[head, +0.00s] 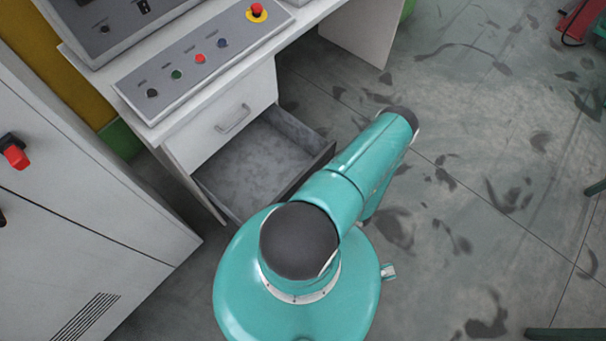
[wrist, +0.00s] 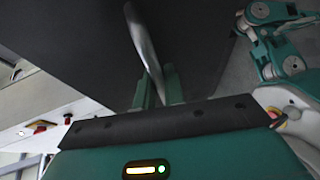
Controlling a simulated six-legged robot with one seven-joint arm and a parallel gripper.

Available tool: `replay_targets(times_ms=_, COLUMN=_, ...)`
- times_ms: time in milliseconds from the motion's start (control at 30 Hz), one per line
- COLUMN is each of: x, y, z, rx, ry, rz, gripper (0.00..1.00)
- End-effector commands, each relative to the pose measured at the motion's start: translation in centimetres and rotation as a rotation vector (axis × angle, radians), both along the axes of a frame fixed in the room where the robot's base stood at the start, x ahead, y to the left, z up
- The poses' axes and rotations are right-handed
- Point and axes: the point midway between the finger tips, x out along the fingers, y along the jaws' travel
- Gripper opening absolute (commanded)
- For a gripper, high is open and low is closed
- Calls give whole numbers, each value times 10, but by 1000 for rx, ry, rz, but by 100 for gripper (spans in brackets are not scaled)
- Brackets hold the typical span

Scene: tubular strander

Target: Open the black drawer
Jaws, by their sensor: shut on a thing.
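The black drawer (head: 320,160) is pulled out beneath a white drawer, with its grey, empty interior showing in the head view. Its dark front (wrist: 80,50) fills much of the wrist view. A metal bar handle (wrist: 143,40) stands off that front. My gripper (wrist: 156,88) is shut on the handle, with its green fingers around the bar's lower part in the picture. In the head view my teal arm covers part of the drawer's front, and the gripper and handle are hidden.
The white drawer (head: 222,124) above is shut. A control panel (head: 200,62) with several buttons and a red emergency stop (head: 257,10) tops the desk. A grey cabinet (head: 70,190) stands at the left. Open floor (head: 480,190) lies to the right.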

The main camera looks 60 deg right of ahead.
Motion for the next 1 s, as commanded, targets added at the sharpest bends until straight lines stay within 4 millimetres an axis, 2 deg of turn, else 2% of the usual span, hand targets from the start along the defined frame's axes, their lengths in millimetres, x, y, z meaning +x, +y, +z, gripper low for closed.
replay_targets(times_ms=33, x=1, y=0, z=1, rx=1, ry=-3, rz=-1, gripper=15)
replay_targets(times_ms=67, x=1, y=0, z=1, rx=1, ry=-3, rz=-1, gripper=19)
replay_targets(times_ms=333, x=0, y=0, z=0, rx=1, ry=-1, rz=-1, gripper=19)
replay_targets(times_ms=467, x=-7, y=-2, z=1, rx=0, ry=0, rz=-2, gripper=19)
replay_targets(times_ms=567, x=-21, y=-3, z=4, rx=-1, ry=0, rz=-2, gripper=19)
replay_targets(times_ms=1000, x=-112, y=-13, z=22, rx=-1, ry=0, rz=-4, gripper=19)
